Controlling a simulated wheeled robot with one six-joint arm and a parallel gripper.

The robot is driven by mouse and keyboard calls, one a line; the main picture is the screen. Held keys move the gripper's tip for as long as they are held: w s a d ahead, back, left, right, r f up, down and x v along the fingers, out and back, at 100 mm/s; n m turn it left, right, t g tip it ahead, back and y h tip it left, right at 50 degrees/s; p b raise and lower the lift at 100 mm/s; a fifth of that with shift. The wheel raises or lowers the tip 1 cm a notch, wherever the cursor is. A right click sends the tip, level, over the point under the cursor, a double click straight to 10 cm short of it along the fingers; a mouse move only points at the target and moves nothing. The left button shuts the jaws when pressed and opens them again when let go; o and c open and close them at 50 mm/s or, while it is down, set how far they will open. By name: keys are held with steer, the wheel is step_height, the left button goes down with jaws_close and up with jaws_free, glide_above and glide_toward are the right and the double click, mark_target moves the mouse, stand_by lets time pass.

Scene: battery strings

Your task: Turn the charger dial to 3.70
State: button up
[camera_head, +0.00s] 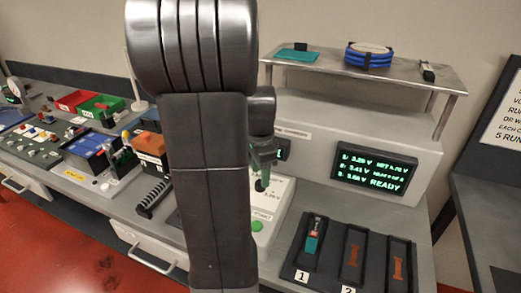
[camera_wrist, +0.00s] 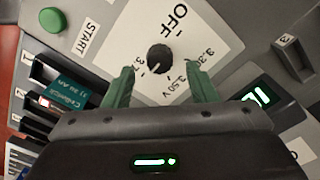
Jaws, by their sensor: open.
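The charger dial (camera_wrist: 160,58) is a round black knob on a white panel (camera_wrist: 218,42) in the wrist view. Labels around it read OFF, 3.30, 3.50 V and one starting with 3.7, partly covered by a finger. A small white mark on the knob points toward the lower side, near the 3.7 label; its exact setting is hard to tell. My gripper (camera_wrist: 159,68) is open, with one green finger on each side of the dial and visible gaps to it. In the head view my gripper (camera_head: 262,165) is above the panel, and my arm hides part of the charger.
A green START button (camera_wrist: 53,20) sits beside the dial panel. A teal battery (camera_head: 312,240) lies in bay 1 of the dark tray. The charger screen (camera_head: 375,168) reads READY. A metal shelf (camera_head: 340,72) stands above. Bins and tools crowd the bench's left.

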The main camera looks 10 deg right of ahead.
step_height(320, 180, up, 10)
steer(key=shift+r, duration=0.25)
steer(key=shift+f, duration=0.15)
step_height(320, 180, down, 14)
steer(key=shift+r, duration=0.15)
stand_by(0.5)
